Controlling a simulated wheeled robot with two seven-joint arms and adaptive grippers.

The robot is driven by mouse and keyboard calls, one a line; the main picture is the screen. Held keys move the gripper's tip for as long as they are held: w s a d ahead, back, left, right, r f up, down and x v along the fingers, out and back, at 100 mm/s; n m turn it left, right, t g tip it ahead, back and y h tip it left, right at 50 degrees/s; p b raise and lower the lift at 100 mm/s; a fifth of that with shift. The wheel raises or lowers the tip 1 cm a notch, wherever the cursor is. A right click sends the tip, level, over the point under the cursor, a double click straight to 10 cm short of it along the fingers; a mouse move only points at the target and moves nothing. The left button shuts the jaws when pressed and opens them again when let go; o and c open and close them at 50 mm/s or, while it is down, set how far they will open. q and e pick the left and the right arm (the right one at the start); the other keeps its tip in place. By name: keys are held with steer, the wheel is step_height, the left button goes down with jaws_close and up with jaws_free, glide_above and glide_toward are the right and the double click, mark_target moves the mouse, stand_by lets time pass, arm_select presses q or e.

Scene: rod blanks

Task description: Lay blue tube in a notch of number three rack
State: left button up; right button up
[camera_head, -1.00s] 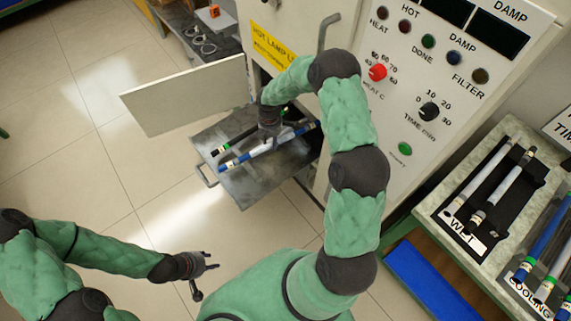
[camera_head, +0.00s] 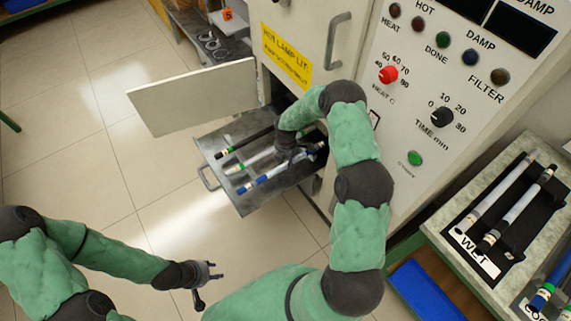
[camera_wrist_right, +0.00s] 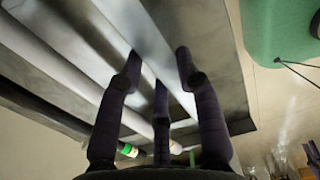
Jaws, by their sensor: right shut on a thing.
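The blue tube (camera_head: 260,180), pale in the middle with blue ends, lies slanted over the pulled-out metal tray (camera_head: 246,206) of the machine. My right gripper (camera_head: 289,154) is shut on it near its middle, hiding part of it. In the right wrist view, my dark fingers (camera_wrist_right: 158,90) close around a pale rod (camera_wrist_right: 150,35); its blue ends do not show there. My left gripper (camera_head: 212,271) is open and empty, low over the floor.
A black tube (camera_head: 242,143) with a green end and a pale tube (camera_head: 254,160) with a green end also lie on the tray. The open door (camera_head: 195,97) stands left of the tray. The WET rack holds two tubes. A blue bin (camera_head: 425,290) stands below the counter.

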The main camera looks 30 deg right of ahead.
steer(key=shift+f, duration=0.25)
steer(key=shift+f, duration=0.1)
steer(key=shift+f, duration=0.1)
steer(key=o, duration=1.1)
steer(key=shift+o, duration=0.2)
